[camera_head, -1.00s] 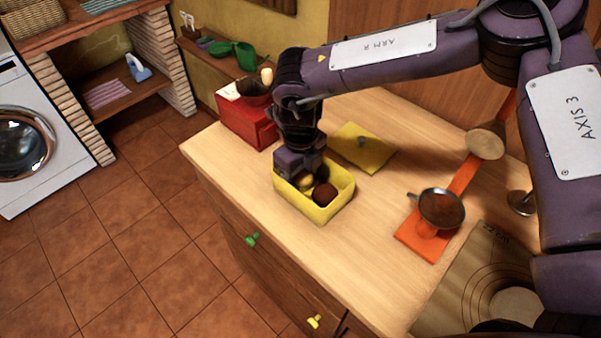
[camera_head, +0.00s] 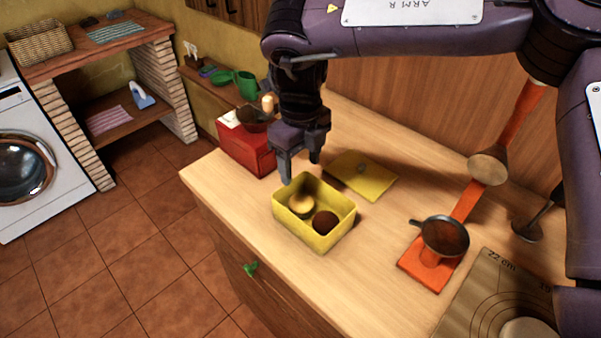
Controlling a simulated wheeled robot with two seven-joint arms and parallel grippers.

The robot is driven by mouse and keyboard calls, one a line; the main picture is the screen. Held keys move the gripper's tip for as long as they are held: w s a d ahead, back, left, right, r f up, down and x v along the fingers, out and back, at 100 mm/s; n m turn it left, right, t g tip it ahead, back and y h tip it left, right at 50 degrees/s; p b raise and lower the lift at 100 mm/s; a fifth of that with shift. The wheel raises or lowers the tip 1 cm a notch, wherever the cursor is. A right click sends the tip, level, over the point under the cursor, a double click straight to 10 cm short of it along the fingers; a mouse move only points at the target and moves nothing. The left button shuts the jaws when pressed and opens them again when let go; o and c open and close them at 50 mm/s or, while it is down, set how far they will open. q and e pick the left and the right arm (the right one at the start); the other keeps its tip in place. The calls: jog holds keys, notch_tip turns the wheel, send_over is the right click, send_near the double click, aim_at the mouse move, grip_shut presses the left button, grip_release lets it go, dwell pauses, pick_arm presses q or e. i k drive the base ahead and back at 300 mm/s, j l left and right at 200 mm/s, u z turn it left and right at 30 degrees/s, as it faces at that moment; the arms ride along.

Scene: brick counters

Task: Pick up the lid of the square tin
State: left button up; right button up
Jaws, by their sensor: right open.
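The square tin (camera_head: 322,238) is a yellow open box on the wooden counter. Inside it lie a yellowish round thing (camera_head: 301,205) and a dark brown round thing (camera_head: 325,222). Its likely lid (camera_head: 375,183), a flat yellow square with a small grey knob (camera_head: 361,168), lies on the counter behind and to the right of the tin. My right gripper (camera_head: 300,171) points down above the tin's back left edge, open, with nothing seen between its fingers. It is left of the lid and apart from it. My left gripper is not in view.
A red box (camera_head: 246,147) with a dark bowl (camera_head: 253,118) on top stands at the counter's back left. A marked board (camera_head: 480,300) lies at front right. The counter between tin and stand is clear.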

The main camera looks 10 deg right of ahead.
aim_at(367, 178)
jog(key=k+j, duration=0.15)
jog(key=k, duration=0.35)
jog(key=k+j, duration=0.15)
jog(key=k, duration=0.35)
